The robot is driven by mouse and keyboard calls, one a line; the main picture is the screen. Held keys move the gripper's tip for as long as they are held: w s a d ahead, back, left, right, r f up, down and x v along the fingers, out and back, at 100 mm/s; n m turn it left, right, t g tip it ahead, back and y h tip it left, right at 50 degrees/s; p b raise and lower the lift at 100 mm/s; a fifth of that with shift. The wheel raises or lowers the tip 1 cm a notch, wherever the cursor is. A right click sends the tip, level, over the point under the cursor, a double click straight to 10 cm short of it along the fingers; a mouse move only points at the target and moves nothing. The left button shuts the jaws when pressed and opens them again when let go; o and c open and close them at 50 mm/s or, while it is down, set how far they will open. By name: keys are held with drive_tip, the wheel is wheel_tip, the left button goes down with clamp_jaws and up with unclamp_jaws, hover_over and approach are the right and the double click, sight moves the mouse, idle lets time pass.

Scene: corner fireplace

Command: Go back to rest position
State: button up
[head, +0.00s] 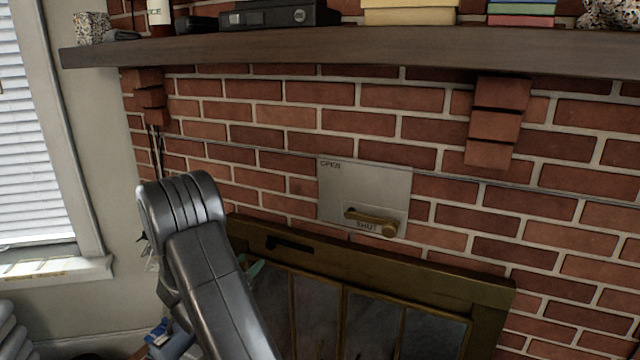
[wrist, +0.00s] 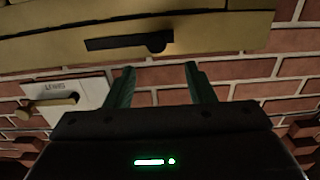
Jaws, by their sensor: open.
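My gripper (wrist: 160,72) shows in the wrist view with its two dark green fingers apart and nothing between them. Brick wall lies beyond the fingers. In the head view my dark grey arm rises at the lower left, and the gripper is mostly hidden behind it. A metal damper plate (head: 365,185) marked OPEN and SHUT is on the brick wall. Its brass handle (head: 370,221) lies near the SHUT label, apart from my gripper. The plate also shows at the left of the wrist view (wrist: 88,95), with the handle (wrist: 47,108) on it.
The brass-framed fireplace screen (head: 430,277) stands below the plate, close to my arm. A wooden mantel (head: 350,52) with boxes and books runs above. A window (head: 35,140) is at the left. The brick wall between mantel and screen is mostly clear.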

sight(271, 246)
drive_tip(key=p+x, duration=0.2)
drive_tip(key=x, duration=0.7)
drive_tip(key=shift+d, duration=0.1)
drive_tip(key=shift+w+d, duration=0.1)
drive_tip(key=shift+d, duration=0.35)
drive_tip(key=shift+s, duration=0.2)
